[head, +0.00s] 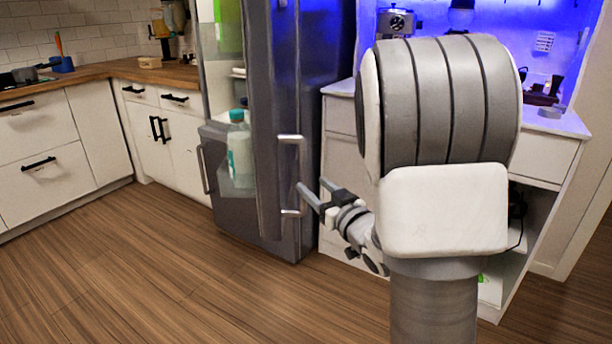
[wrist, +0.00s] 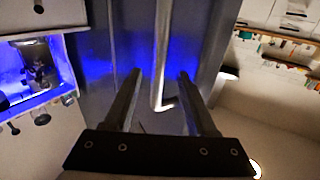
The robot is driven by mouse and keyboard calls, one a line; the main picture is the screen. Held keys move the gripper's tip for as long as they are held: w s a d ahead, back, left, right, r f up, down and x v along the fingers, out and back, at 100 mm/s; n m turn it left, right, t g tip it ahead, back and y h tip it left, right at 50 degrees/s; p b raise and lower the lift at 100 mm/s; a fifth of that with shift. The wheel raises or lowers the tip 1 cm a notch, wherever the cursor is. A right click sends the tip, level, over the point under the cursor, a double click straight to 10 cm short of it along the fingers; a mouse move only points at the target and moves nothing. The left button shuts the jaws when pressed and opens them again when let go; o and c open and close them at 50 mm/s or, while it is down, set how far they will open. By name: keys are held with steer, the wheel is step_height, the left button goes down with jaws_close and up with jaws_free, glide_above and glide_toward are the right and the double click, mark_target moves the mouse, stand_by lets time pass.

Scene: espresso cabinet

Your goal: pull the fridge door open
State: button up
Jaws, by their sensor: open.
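The fridge door (head: 262,120) is a tall grey panel standing ajar, with part of the lit interior showing to its left. Its metal bar handle (head: 303,160) is upright on the door's right part. My gripper (head: 312,185) is open at the lower half of the handle, one finger overlapping the bar in the head view. In the wrist view my gripper (wrist: 160,74) has its fingers apart, with the handle (wrist: 162,45) showing between them. The bar's lower end bends near the finger bases. I cannot tell whether the fingers touch it.
A teal-capped bottle (head: 240,150) shows inside the fridge. A lower fridge front (head: 228,210) has its own handle. A white cabinet with a blue-lit coffee station (head: 396,22) stands right of the fridge. White cupboards (head: 90,125) line the left; wooden floor (head: 150,270) in front is clear.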

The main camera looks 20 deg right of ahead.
steer(key=s, duration=0.3)
steer(key=s+d, duration=0.1)
steer(key=s, duration=0.1)
steer(key=shift+s, duration=0.15)
steer(key=s+a+r+m+g+h, duration=0.1)
steer(key=s+a+g, duration=0.25)
steer(key=s, duration=0.45)
steer(key=s+a+r+g+h, duration=0.1)
steer(key=s+a+g, duration=0.2)
steer(key=s+g, duration=0.3)
steer(key=s+a+m+g+h, duration=0.1)
steer(key=s+a+g, duration=0.2)
steer(key=s, duration=0.6)
step_height(320, 180, up, 27)
steer(key=p, duration=2.7)
steer(key=shift+f, duration=0.15)
steer(key=shift+d, duration=0.25)
